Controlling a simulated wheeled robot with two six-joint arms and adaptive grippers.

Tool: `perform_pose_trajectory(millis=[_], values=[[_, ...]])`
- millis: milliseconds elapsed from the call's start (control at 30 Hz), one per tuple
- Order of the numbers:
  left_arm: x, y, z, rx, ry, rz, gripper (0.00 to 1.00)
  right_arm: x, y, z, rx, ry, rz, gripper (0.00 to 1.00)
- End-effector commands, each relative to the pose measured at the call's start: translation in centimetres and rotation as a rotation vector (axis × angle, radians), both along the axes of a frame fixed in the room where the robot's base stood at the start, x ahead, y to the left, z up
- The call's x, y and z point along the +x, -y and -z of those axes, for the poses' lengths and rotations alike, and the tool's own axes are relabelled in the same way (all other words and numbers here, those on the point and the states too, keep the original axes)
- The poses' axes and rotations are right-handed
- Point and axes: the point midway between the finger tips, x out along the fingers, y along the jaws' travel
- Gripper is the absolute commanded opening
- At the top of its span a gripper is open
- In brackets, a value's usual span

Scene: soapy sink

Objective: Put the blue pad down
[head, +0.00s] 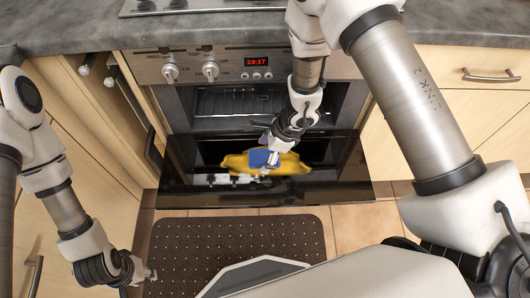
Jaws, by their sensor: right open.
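The blue pad (260,158) lies over a yellow cloth-like thing (292,166) on the lowered black oven door. My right gripper (268,150) is right at the blue pad, with its fingers open and partly covering it. I cannot tell whether the fingers still touch the pad. My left gripper (150,273) is low at the left, above the floor by the dark mat, far from the pad. Its fingers are too small to tell their state.
The open oven door (190,185) juts out below the oven cavity (210,104), which has a rack inside. A dark dotted mat (190,240) lies on the tiled floor. The grey worktop (70,30) runs above. Wooden cabinets with handles flank the oven.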

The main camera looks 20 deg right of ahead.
Motion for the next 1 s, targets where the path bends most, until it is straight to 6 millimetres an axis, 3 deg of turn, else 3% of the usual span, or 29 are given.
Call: perform_pose_trajectory(millis=[167, 600, 1000], values=[[0.0, 0.0, -0.5, 0.0, 0.0, 0.0, 0.38, 0.0, 0.3, -1.0, 0.0, 0.002, 0.001, 0.86], [0.0, 0.0, -3.1, 0.0, 0.0, 0.0, 0.38, -1.1, 4.1, -10.5, 0.002, 0.002, 0.003, 0.86], [0.0, 0.0, -3.2, 0.0, 0.0, 0.0, 0.38, -1.3, 4.6, -11.2, 0.0, 0.0, 0.0, 0.86]])
